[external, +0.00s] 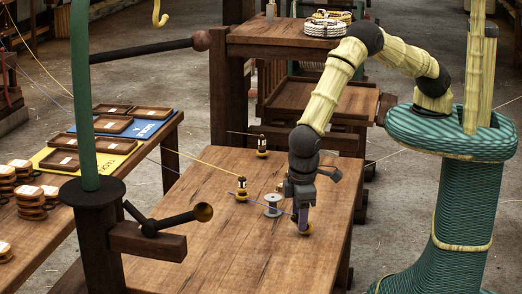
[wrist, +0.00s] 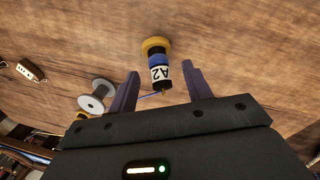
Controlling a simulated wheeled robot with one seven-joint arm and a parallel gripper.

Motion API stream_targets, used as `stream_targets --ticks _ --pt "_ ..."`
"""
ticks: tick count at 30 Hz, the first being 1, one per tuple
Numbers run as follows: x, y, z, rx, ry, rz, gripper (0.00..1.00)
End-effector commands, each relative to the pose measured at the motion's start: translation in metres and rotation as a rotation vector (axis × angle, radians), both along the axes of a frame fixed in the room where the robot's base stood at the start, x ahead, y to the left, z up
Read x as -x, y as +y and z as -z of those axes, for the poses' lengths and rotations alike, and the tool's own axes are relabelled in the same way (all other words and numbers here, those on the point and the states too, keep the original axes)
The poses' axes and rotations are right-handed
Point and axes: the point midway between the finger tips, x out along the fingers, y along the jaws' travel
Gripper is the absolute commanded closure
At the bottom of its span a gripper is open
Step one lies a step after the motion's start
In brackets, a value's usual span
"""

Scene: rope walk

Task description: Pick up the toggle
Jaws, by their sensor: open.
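My gripper (wrist: 158,78) is open, pointing down at the wooden table in the external view (external: 301,215). Ahead of and partly between its fingers in the wrist view is a bobbin-like piece (wrist: 157,60) with a yellow base, a blue band and a white "A2" label. Its yellow base (external: 306,231) shows below the gripper in the external view. I cannot tell whether the fingers touch it. A small pale block with dark spots (wrist: 30,71) lies at the left of the wrist view. I cannot tell for sure which piece is the toggle.
A grey spool (external: 272,207) stands left of my gripper, also in the wrist view (wrist: 97,95). Dark-and-yellow bobbins (external: 241,191) with lines stand farther left and back. A green post (external: 84,100) rises at the front left. The table's (external: 225,255) front is clear.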

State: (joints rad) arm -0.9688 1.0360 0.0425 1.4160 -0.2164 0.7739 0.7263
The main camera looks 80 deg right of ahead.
Motion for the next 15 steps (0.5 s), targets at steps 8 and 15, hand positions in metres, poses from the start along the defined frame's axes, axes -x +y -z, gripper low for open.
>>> stream_targets --ticks 8,15 --pt "0.0 -0.005 0.029 0.0 0.001 0.0 0.5" --pt "0.0 -0.005 0.029 0.0 0.0 0.0 0.5"
